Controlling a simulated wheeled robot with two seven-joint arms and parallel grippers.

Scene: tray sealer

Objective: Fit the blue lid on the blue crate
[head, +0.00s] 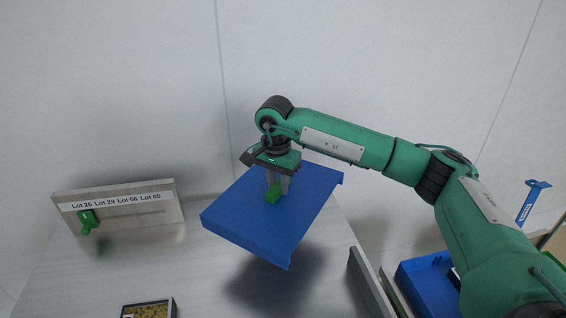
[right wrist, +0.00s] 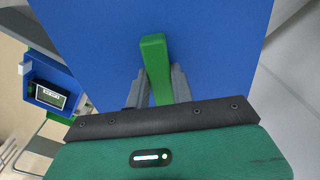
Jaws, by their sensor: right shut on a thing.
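My right gripper (head: 278,186) is shut on the green handle (head: 273,193) of the blue lid (head: 240,217). The lid is held tilted in the air above the pale table, with its shadow on the table below. In the right wrist view the gripper (right wrist: 158,88) grips the upright green handle (right wrist: 154,60), and the blue lid (right wrist: 215,40) fills much of the picture. A blue open container (head: 415,280), which may be the blue crate, shows at the lower right, partly hidden by my right arm, with a dark item in it. My left gripper is out of view.
A grey board (head: 125,191) with lot labels and a green hook (head: 88,220) stands at the left. A dark tray of yellowish bits (head: 148,311) sits at the lower edge. A grey raised edge (head: 371,284) lies between the table and the blue container. A wall stands behind.

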